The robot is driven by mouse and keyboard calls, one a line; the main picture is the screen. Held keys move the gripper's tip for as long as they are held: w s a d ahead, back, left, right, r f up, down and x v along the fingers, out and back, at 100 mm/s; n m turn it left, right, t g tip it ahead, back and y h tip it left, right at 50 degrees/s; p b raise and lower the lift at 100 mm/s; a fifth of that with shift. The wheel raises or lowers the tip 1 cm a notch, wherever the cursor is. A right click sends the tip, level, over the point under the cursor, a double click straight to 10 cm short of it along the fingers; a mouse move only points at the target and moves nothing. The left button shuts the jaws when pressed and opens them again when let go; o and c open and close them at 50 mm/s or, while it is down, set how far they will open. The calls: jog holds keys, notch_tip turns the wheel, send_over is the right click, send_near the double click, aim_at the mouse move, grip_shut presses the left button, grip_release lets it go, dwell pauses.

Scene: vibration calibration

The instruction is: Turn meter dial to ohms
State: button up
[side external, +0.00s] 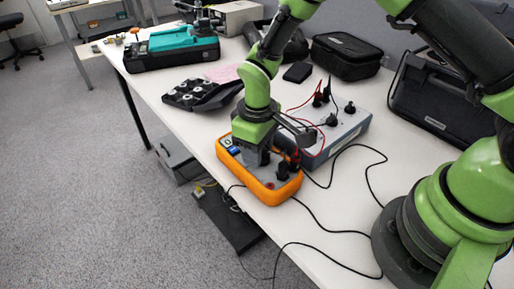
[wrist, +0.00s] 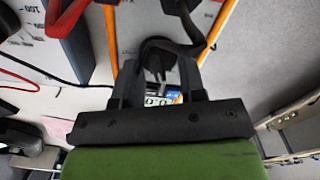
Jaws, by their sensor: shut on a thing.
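The meter (side external: 258,188) is a grey handheld unit in an orange case, lying near the table's front edge. My gripper (side external: 260,160) points down over its middle and covers the dial in the side view. In the wrist view, my gripper (wrist: 157,75) has a finger on each side of the black dial (wrist: 156,60) and is shut on it. Part of the meter's display (wrist: 158,99) shows just behind the gripper body. Black plugs (side external: 285,168) with leads stand in the meter's right end. The dial's markings cannot be read.
A grey box (side external: 345,128) with dark knobs and red and black leads stands close behind the meter. Black cables (side external: 345,231) lie across the table to the right. A black tray (side external: 200,94) is farther left. Bare table (side external: 165,85) shows to the left.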

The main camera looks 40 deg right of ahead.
jog(key=shift+d+m, duration=0.2)
jog(key=shift+m, duration=1.8)
jog(key=o, duration=0.9)
